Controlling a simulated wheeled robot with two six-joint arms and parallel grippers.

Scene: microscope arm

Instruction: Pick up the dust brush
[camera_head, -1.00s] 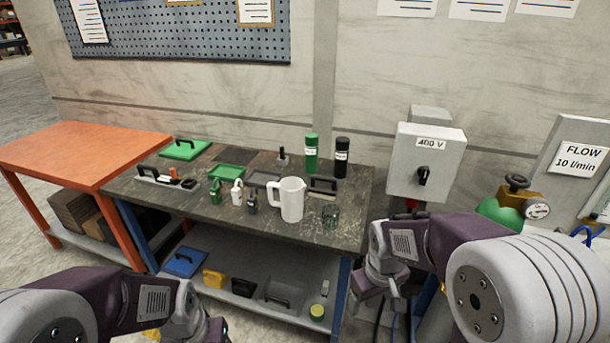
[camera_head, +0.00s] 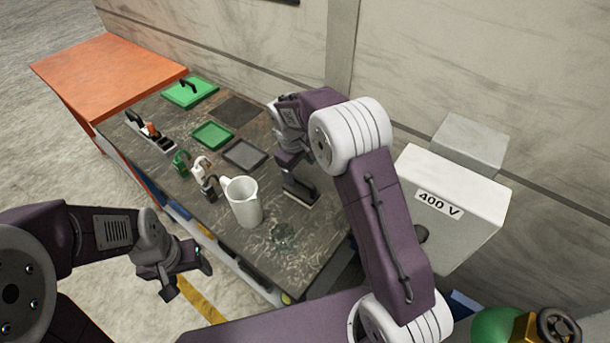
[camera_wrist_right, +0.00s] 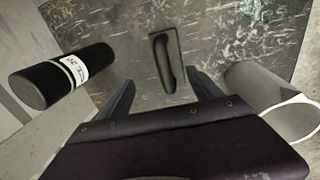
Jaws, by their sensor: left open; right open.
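The dust brush, with a black handle and a pale lower edge, lies on the dark worktop; it shows in the head view (camera_head: 302,191), partly hidden by my right gripper, and in the right wrist view (camera_wrist_right: 168,60). My right gripper (camera_wrist_right: 160,88) is open and empty, its two fingers pointing toward the brush. The brush handle lies just beyond and between the fingertips, apart from them. In the head view the right gripper (camera_head: 288,163) is over the back of the worktop. My left gripper (camera_head: 190,277) is open and empty in front of the table.
A white jug (camera_head: 243,203) stands close to the brush, with a glass beaker (camera_head: 284,236) in front. A black bottle (camera_wrist_right: 65,76) is on the brush's other side. Green (camera_head: 212,136) and grey (camera_head: 245,154) trays lie further left. A 400 V box (camera_head: 450,195) is at right.

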